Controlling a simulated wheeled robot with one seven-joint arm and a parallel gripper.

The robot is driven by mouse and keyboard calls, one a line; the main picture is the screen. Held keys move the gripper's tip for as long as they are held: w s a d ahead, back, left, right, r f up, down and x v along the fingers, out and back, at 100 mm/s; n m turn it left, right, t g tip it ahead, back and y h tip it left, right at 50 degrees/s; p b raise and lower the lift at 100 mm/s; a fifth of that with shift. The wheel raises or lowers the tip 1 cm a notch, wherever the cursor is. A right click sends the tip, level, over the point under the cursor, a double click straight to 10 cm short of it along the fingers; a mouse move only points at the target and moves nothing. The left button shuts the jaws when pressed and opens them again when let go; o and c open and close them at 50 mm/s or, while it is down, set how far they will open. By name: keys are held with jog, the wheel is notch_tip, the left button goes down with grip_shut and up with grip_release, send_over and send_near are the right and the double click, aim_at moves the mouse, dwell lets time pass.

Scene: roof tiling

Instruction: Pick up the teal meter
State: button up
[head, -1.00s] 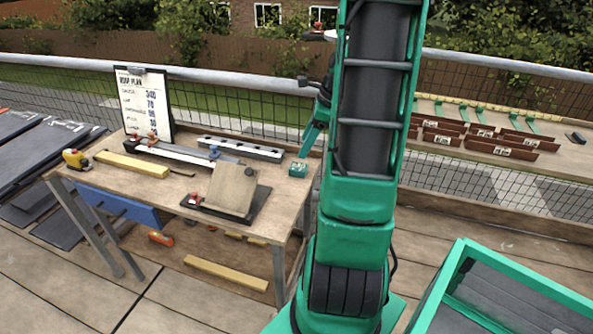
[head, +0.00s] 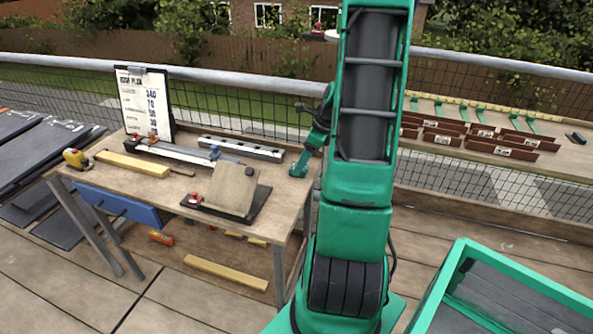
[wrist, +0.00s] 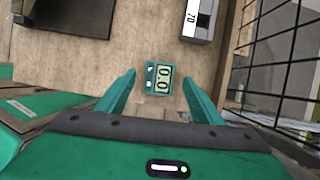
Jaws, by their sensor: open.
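The teal meter (wrist: 158,78) lies on the wooden workbench (wrist: 120,60), its display reading 0.0 in the wrist view. My gripper (wrist: 160,88) is open, with one teal finger on each side of the meter, apart from it. In the head view my gripper (head: 302,164) is low over the right end of the bench and hides the meter there.
A metal rail tool (wrist: 198,18) lies just beyond the meter to the right. A dark board (wrist: 80,15) is at the upper left. A wire mesh fence (wrist: 270,70) stands close along the bench's right side. A clipboard (head: 144,100) stands at the bench's back left.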

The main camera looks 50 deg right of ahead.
jog(key=shift+x, duration=0.9)
jog(key=c, duration=1.2)
jog(key=shift+r, duration=0.1)
